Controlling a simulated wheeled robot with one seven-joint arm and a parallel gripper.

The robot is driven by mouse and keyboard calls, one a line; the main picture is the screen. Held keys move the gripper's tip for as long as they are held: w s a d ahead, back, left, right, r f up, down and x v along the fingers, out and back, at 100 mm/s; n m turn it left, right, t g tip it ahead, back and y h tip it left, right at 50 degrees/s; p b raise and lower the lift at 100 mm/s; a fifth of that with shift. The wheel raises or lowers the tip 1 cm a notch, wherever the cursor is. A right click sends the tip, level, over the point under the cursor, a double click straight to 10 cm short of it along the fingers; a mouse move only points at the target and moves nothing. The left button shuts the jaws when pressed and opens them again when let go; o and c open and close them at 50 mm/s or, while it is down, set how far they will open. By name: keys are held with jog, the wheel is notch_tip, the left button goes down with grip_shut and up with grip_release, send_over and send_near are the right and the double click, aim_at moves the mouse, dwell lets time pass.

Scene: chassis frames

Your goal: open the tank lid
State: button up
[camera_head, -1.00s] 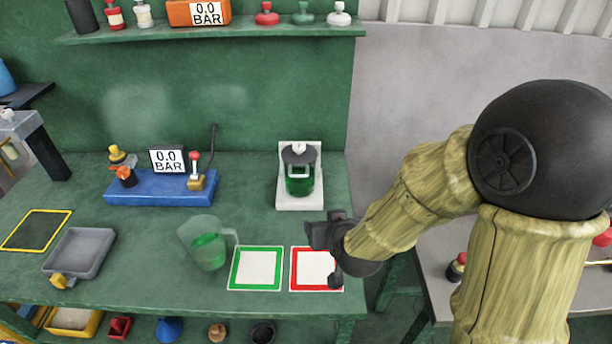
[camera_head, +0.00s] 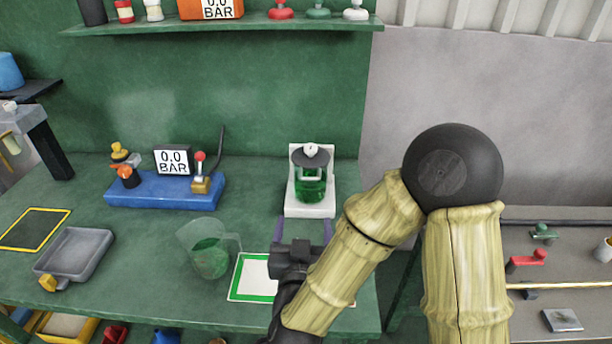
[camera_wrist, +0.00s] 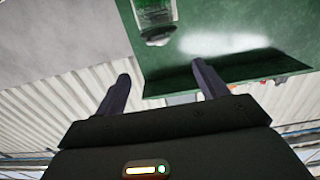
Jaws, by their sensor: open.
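The tank (camera_head: 310,188) is a clear jar of green liquid on a white stand (camera_head: 292,209) at the back right of the green bench. Its dark round lid (camera_head: 298,158) with a pale knob (camera_head: 311,150) sits on top. My gripper (camera_head: 304,228) is open and empty in front of the tank, its two fingers pointing towards it and apart from it. In the wrist view the tank (camera_wrist: 153,12) shows upside down at the top edge, beyond and between the spread fingers (camera_wrist: 160,85). My arm hides part of the bench front.
A measuring jug (camera_head: 210,258) with green liquid and a green-bordered mat (camera_head: 236,290) lie to the left of my arm. A blue pump unit (camera_head: 150,192) with a gauge (camera_head: 173,161) stands further left, near a grey tray (camera_head: 75,255). A shelf (camera_head: 230,27) runs above.

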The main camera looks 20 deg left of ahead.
aim_at(310, 180)
jog(key=shift+w, duration=0.1)
jog(key=p+x, duration=0.1)
jog(key=x, duration=0.9)
jog(key=p+x, duration=0.1)
jog(key=x, duration=0.5)
jog(key=shift+d+p, duration=0.25)
jog(key=shift+p, duration=0.05)
jog(key=shift+w+a, duration=0.25)
jog(key=shift+w, duration=0.25)
